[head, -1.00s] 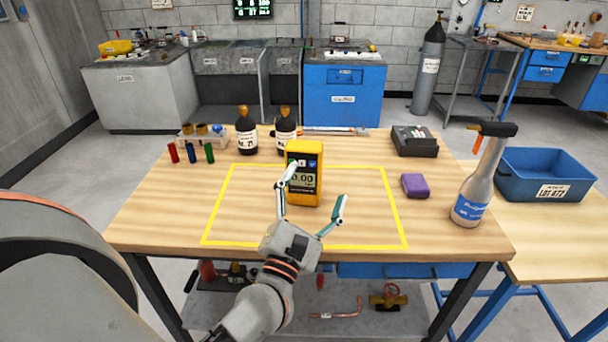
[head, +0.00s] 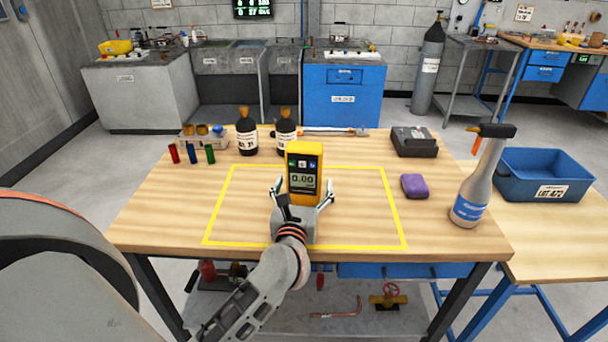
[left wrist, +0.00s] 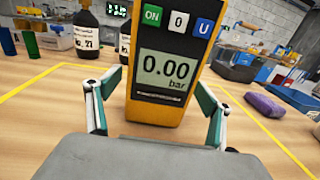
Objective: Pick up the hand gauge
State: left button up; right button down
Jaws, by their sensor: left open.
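The hand gauge (head: 304,171) is a yellow handheld meter with a dark face and a display reading 0.00. It stands upright on the wooden table inside the yellow outline. My left gripper (head: 303,190) is open, low in front of the gauge, with one finger towards each side of it. In the left wrist view the gauge (left wrist: 167,65) fills the middle between the two spread fingers (left wrist: 158,105). Gaps show between the fingers and the gauge's sides. My right gripper is not in view.
Two dark bottles (head: 247,137) stand behind the gauge on the left. Small red, blue and green cylinders (head: 192,153) stand further left. A purple block (head: 414,186) and a spray bottle (head: 478,184) are on the right. The table inside the yellow outline is otherwise clear.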

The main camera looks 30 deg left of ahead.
pick_arm(q)
jog(key=shift+w+a, duration=0.2)
jog(key=shift+w, duration=0.15)
jog(key=shift+c, duration=0.5)
jog(key=shift+r, duration=0.1)
jog(key=c, duration=1.5)
notch_tip(320, 180, up, 20)
jog(key=p, duration=0.5)
send_over(304, 145)
jog(key=shift+s, duration=0.1)
jog(key=shift+f+b, duration=0.8)
jog(key=shift+f, duration=0.15)
jog(key=shift+f, duration=0.35)
